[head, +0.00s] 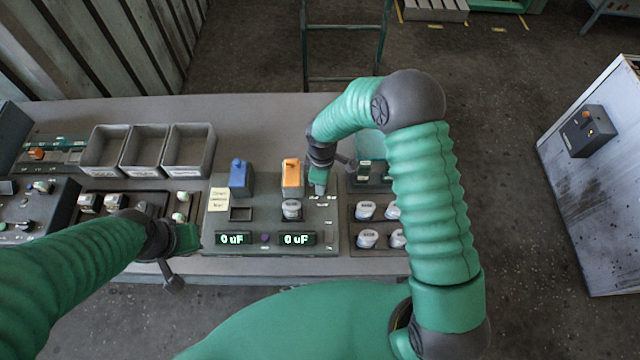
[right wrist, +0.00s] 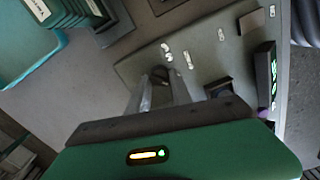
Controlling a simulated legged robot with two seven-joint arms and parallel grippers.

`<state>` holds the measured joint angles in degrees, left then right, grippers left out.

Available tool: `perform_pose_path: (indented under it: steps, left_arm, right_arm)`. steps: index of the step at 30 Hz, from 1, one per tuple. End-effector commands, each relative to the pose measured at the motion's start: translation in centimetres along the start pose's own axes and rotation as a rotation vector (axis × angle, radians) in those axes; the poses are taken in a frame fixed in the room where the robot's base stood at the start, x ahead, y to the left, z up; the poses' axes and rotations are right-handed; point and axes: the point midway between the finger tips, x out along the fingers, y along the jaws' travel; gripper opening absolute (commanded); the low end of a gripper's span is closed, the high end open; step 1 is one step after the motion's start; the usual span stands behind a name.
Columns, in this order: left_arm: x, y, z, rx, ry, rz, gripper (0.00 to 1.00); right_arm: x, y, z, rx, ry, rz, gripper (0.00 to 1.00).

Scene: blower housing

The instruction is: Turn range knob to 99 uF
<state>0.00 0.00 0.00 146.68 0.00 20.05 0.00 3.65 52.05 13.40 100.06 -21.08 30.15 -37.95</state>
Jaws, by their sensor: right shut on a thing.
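The grey tester panel (head: 265,190) on the bench carries two lit displays, a left one (head: 232,239) and a right one (head: 297,239), both reading 0 uF. My right gripper (head: 320,193) is at the panel's right side, pointing down, and covers the range knob in the head view. In the right wrist view its fingers (right wrist: 163,92) are shut on a small dark knob (right wrist: 160,74), with white scale marks (right wrist: 168,50) beside it. The pointer's setting cannot be read. My left gripper (head: 187,238) hangs at the panel's left edge, its fingers not clearly visible.
A blue lever (head: 240,176), an orange lever (head: 291,178), a white capacitor (head: 291,209) and an empty square socket (head: 240,214) are on the panel. Several capacitors (head: 365,210) sit in a tray to the right. Grey bins (head: 189,150) stand at the back left.

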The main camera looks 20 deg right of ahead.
Motion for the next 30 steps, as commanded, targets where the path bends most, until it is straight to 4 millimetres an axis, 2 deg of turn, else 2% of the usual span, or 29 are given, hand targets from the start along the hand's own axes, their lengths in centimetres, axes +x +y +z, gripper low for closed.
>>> perform_pose_path:
  steps: [15, 30]
  left_arm:
    - [1.4, 0.0, 0.3, 0.000, 0.000, 0.000, 0.00]
    - [1.7, 0.0, 0.4, 0.000, 0.000, 0.000, 0.00]
  right_arm:
    - [0.0, 0.3, 0.0, 0.431, -0.001, 0.007, 0.00]
    - [0.0, 0.2, -0.1, 0.576, 0.000, 0.005, 0.00]
